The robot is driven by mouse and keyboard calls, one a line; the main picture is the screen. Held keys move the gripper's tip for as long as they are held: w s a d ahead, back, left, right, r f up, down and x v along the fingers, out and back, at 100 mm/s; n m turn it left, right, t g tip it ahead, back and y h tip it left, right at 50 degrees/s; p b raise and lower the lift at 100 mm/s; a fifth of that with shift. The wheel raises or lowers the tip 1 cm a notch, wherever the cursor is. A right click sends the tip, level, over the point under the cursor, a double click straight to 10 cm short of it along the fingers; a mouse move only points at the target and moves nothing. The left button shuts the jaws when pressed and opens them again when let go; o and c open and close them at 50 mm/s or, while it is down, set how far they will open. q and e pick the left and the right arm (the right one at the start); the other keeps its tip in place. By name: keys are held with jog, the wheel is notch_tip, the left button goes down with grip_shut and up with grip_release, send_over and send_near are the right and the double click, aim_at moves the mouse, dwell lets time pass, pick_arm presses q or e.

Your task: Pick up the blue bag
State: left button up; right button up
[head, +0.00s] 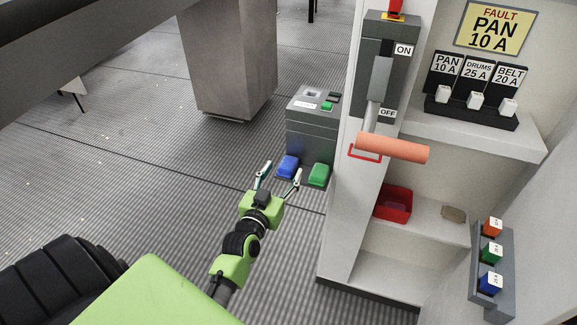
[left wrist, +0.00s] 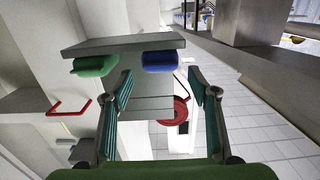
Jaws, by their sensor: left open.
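The blue bag (head: 288,165) lies at the foot of a grey box, beside a green bag (head: 319,174) on its right. My left gripper (head: 281,173) is open and empty, with its fingers pointing toward the blue bag. In the left wrist view the blue bag (left wrist: 160,62) shows just beyond and between the spread fingertips (left wrist: 157,84), apart from them as far as I can tell. The green bag (left wrist: 94,66) sits outside the left finger in that view. My right gripper is not in view.
The grey box (head: 313,125) stands behind the bags, next to a white cabinet with a lever with an orange handle (head: 392,148). A red bin (head: 393,203) sits on the cabinet's lower shelf. A concrete pillar (head: 228,60) stands behind. Floor left of the gripper is clear.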

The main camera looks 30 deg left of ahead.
aim_at(292, 156)
pick_arm(q)
jog(key=shift+f+x, duration=0.15)
jog(key=shift+x, duration=1.2)
jog(key=shift+f+x, duration=0.2)
jog(key=shift+x, duration=1.2)
jog(key=shift+a, duration=0.1)
jog(key=shift+s, duration=0.1)
jog(key=c, duration=1.2)
